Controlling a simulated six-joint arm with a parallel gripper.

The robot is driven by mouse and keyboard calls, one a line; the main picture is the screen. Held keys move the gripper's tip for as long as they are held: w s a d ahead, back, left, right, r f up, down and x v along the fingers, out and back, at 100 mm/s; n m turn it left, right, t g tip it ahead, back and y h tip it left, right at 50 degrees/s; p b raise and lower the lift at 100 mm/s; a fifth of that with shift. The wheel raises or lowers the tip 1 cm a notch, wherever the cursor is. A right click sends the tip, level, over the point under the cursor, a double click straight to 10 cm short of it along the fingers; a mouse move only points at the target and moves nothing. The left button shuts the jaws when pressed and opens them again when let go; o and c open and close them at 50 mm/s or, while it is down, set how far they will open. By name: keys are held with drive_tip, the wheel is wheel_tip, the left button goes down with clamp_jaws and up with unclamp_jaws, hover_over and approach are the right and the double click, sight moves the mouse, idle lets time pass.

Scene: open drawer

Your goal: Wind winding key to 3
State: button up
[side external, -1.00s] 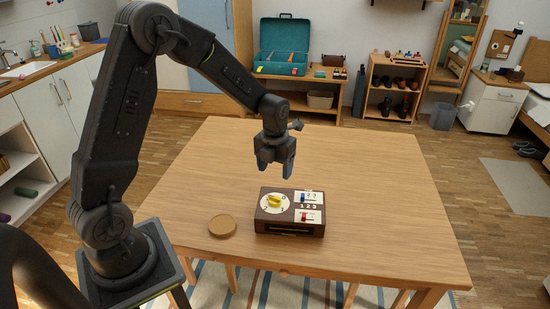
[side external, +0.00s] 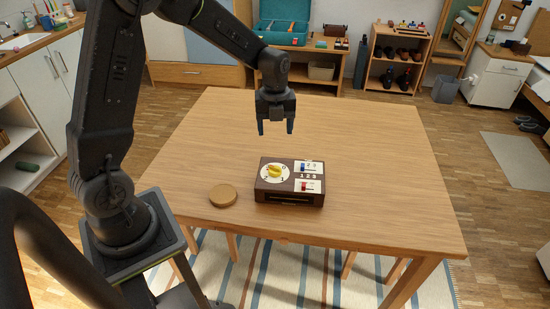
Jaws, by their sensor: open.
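A dark brown box (side external: 289,199) sits on the wooden table. On its top left is a white round dial with a yellow winding key (side external: 274,171) at its centre. Numbers stand around the dial, but they are too small to read surely, and I cannot tell which one the key points to. On the right of the top are a blue slider (side external: 303,168) and a red slider (side external: 304,186), with the numbers 1 2 3 between them. My gripper (side external: 275,130) is open and empty. It points down above the table, higher than the box and apart from the key.
A round tan disc (side external: 223,195) lies on the table just left of the box. The rest of the wooden tabletop (side external: 380,150) is clear. A teal case, shelves and cabinets stand well behind the table.

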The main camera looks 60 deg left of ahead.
sight(275, 167)
wheel_tip(275, 167, down, 14)
drive_tip(key=n, duration=2.9)
drive_tip(key=shift+r, duration=0.2)
drive_tip(key=shift+c, duration=0.2)
